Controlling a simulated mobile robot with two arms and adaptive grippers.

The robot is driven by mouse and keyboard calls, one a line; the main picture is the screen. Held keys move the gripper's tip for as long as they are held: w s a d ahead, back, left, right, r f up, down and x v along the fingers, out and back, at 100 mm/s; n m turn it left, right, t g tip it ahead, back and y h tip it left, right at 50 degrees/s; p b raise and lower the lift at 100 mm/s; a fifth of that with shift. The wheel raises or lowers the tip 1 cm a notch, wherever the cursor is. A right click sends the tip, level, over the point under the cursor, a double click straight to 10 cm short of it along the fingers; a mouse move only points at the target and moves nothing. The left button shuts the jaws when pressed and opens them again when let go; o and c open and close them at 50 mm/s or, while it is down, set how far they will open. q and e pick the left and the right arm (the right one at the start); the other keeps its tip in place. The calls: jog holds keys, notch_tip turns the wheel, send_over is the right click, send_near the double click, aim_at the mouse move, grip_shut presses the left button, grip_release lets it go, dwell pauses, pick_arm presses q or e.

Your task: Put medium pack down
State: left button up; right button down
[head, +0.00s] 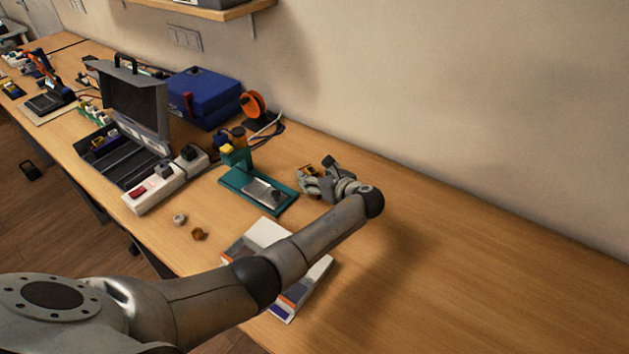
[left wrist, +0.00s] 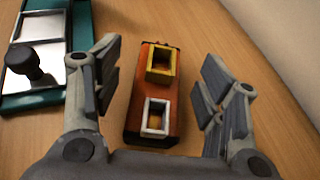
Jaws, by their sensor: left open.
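The medium pack appears to be the orange-brown block (left wrist: 154,88) with a yellow socket and a white socket on its top. It sits on the wooden table between the fingers of my left gripper (left wrist: 162,72). The fingers are open, with a gap on each side of the pack. In the head view my left gripper (head: 318,180) is low over the table, right of the teal stand, and hides most of the pack; a small orange and yellow part (head: 307,170) shows beside it. My right gripper is not in view.
The teal stand (head: 232,181) with a metal plate is close to the gripper's left. A white power strip (head: 152,192), an open grey case (head: 135,108), a blue box (head: 203,97) and an orange spool (head: 253,105) stand farther left. Books lie under my arm. The table's right side is clear.

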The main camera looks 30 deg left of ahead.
pick_arm(q)
jog(key=c, duration=1.3)
jog(key=shift+r, duration=0.1)
grip_shut()
jog(key=shift+r, duration=0.55)
notch_tip(320, 180, up, 2)
jog(key=shift+r, duration=0.15)
jog(key=s+d+r, duration=0.4)
jog(key=s+r, duration=0.6)
jog(key=s, duration=0.3)
jog(key=s+d+r+m+t+h+b, duration=0.1)
jog(key=s+d+m+t+h, duration=0.4)
jog(key=s+d, duration=0.3)
jog(key=shift+s+d+m, duration=0.2)
jog(key=shift+s+m, duration=0.4)
jog(key=shift+s, duration=1.65)
